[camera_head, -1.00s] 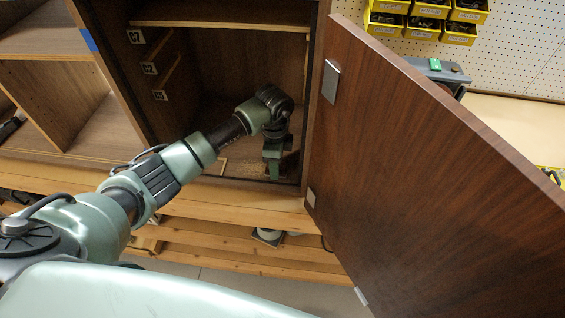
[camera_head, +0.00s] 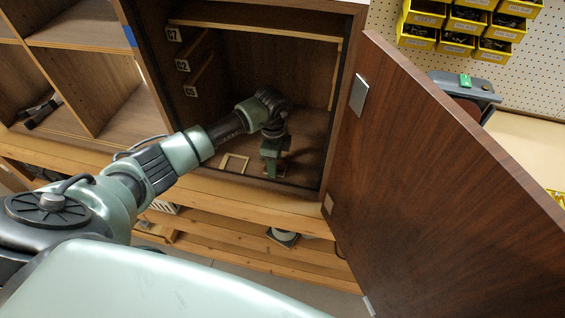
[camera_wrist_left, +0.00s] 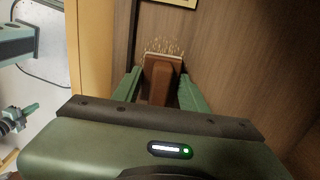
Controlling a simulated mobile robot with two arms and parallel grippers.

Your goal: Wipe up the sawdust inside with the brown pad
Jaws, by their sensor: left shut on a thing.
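The brown pad (camera_wrist_left: 161,78) is held between the two green fingers of my left gripper (camera_wrist_left: 160,92) in the left wrist view. It is at the cabinet floor; exact contact is hard to tell. Pale sawdust (camera_wrist_left: 165,47) lies in a small patch at the pad's far edge. In the head view my left arm reaches into the open cabinet (camera_head: 262,58), and the left gripper (camera_head: 273,168) points down near the front right of its floor. The pad and sawdust are not clear there.
The cabinet door (camera_head: 440,170) stands open at the right. A small light wooden frame (camera_head: 235,163) lies on the cabinet floor left of the gripper. Number labels (camera_head: 182,65) mark the left inner wall. Yellow bins (camera_head: 465,25) hang on the pegboard.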

